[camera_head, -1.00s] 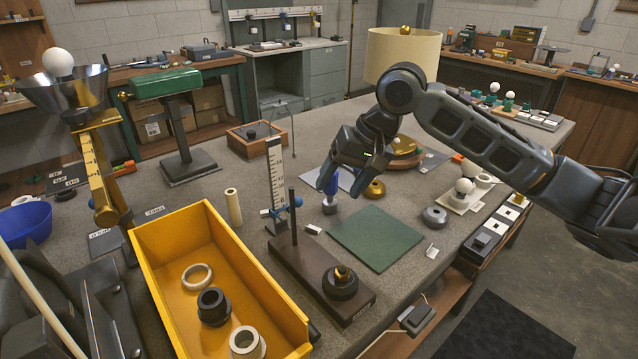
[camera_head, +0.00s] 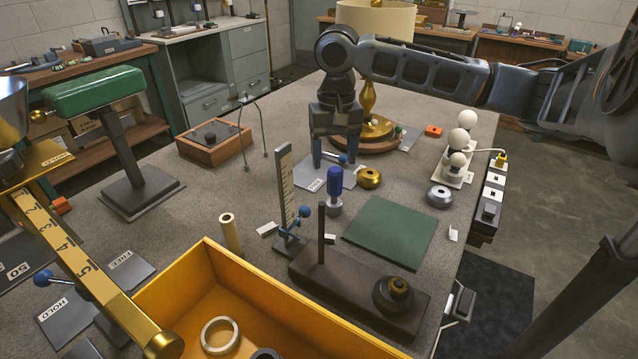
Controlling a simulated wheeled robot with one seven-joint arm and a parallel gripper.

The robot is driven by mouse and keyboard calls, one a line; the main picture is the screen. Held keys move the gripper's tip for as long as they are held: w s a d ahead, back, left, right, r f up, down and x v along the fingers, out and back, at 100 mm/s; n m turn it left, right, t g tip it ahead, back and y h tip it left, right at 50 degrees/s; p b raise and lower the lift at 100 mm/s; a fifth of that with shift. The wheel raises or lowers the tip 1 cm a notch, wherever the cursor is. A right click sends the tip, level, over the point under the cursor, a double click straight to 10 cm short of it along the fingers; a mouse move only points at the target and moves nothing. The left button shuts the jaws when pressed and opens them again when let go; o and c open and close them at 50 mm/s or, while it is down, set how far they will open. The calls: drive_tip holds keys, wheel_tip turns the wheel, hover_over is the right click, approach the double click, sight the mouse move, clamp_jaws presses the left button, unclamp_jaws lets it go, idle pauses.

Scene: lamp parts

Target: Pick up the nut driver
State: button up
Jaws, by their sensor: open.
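The nut driver (camera_head: 335,187) stands upright on the grey bench, with a blue handle above a grey metal lower end. My gripper (camera_head: 335,161) points down just above it in the picture, with its fingers apart and nothing held. The fingers appear to either side of the handle's line, with their tips near the level of its top. I cannot tell how far behind or over the handle they are. A pale labelled plate (camera_head: 312,184) lies under and behind this spot.
A brass ring (camera_head: 369,178) sits close to the right of the nut driver. A ruler stand (camera_head: 284,190) and dark base with a post (camera_head: 345,285) stand nearby. A green mat (camera_head: 390,232) lies to the right.

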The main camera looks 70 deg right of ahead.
sight(335, 181)
drive_tip(key=f, duration=0.7)
drive_tip(key=shift+s+f+p, duration=0.15)
drive_tip(key=shift+s+p, duration=0.05)
drive_tip(key=shift+p, duration=0.2)
drive_tip(key=shift+c, duration=0.4)
drive_tip(key=c, duration=1.1)
drive_tip(key=shift+c, duration=0.2)
